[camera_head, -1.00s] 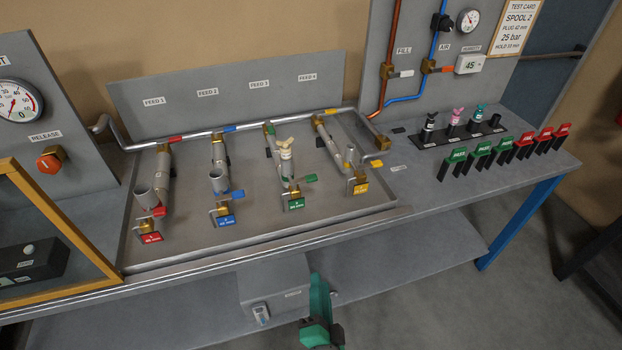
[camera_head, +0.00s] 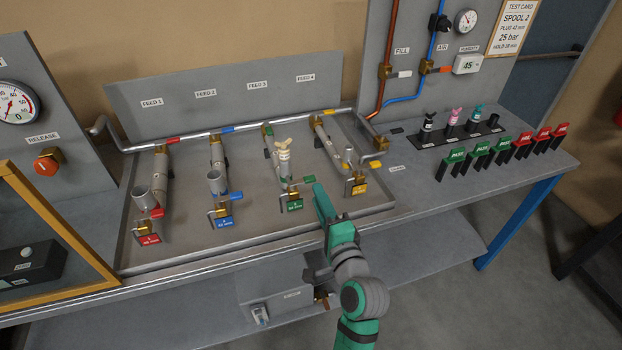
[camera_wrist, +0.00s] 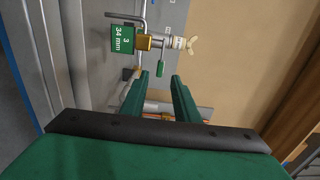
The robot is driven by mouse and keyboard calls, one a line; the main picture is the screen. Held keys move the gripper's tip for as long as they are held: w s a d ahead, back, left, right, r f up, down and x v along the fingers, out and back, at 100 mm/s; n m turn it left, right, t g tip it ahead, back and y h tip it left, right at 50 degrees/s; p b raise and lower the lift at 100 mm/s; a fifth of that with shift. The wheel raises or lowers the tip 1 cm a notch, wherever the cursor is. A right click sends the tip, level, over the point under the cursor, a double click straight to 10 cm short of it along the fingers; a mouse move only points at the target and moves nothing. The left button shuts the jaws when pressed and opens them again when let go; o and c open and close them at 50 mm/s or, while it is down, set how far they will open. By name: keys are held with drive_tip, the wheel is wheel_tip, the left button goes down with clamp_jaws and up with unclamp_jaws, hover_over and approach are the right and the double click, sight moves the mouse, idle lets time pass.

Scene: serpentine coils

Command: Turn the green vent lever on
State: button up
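The green vent lever (camera_head: 309,179) sticks out to the right of the third spool (camera_head: 284,163), by the spool's lower end. It also shows in the wrist view (camera_wrist: 160,69), beside the brass valve, seen between my fingertips and beyond them. My gripper (camera_head: 319,188) is just right of and in front of the lever in the head view; the distance between them is hard to tell. In the wrist view my gripper (camera_wrist: 160,80) has its two green fingers apart with nothing held. A green tag (camera_wrist: 122,40) reading "3, 34 mm" hangs next to the valve.
A cream wing-topped plug (camera_head: 283,147) sits on the third spool. The fourth spool with a yellow lever (camera_head: 375,164) stands close on the right, and the second with a blue lever (camera_head: 236,195) on the left. The tray rim (camera_head: 270,236) runs along the front.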

sight(312, 182)
drive_tip(key=x, duration=0.7)
drive_tip(key=shift+w+a, duration=0.15)
drive_tip(key=shift+w, duration=0.2)
clamp_jaws()
